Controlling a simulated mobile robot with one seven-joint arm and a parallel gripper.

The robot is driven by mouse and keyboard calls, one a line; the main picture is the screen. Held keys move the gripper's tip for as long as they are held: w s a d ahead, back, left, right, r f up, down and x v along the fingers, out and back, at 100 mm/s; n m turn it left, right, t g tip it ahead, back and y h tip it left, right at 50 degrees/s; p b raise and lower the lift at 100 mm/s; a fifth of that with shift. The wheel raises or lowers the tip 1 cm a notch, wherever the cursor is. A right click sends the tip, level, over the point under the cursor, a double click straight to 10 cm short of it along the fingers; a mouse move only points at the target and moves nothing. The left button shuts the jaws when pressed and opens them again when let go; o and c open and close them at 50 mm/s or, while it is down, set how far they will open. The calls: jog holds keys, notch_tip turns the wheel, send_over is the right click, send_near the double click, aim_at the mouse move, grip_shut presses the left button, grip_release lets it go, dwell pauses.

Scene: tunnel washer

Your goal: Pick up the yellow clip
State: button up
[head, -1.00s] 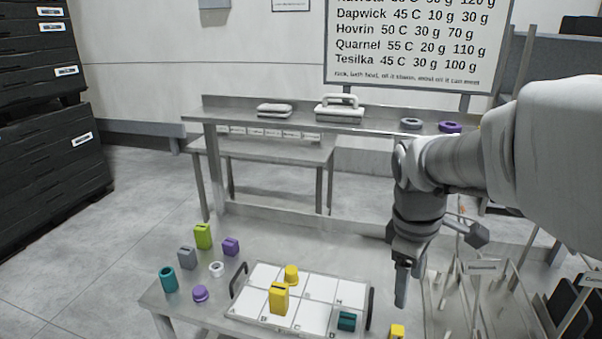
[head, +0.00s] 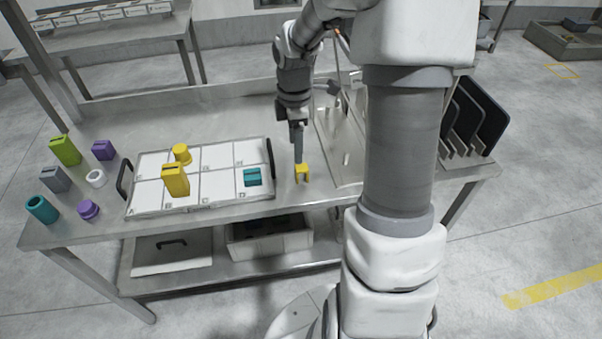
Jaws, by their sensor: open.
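A small yellow clip (head: 302,175) with a notch in its top stands on the metal table, just right of the white tray's right handle. My gripper (head: 298,157) points straight down over the clip. Its fingertips are at or just above the clip's top; I cannot tell whether they touch it or straddle it. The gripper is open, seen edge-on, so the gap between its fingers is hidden.
The white gridded tray (head: 225,190) holds a tall yellow block (head: 175,181), a yellow round piece (head: 181,153) and a teal block (head: 252,177). Several coloured pieces stand left of it. A metal rack with dark panels (head: 478,115) is at the right.

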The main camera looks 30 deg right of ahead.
aim_at(300, 167)
notch_tip(300, 167, down, 4)
jog(key=shift+r, duration=0.15)
jog(key=shift+s+d+f+b, duration=0.15)
jog(key=shift+f+b, duration=0.35)
jog(key=shift+f, duration=0.85)
jog(key=shift+s+d+f+b, duration=0.1)
jog(key=shift+d+f+b, duration=0.25)
jog(key=shift+f, duration=1)
jog(key=shift+a, duration=0.1)
jog(key=shift+r, duration=0.1)
grip_shut()
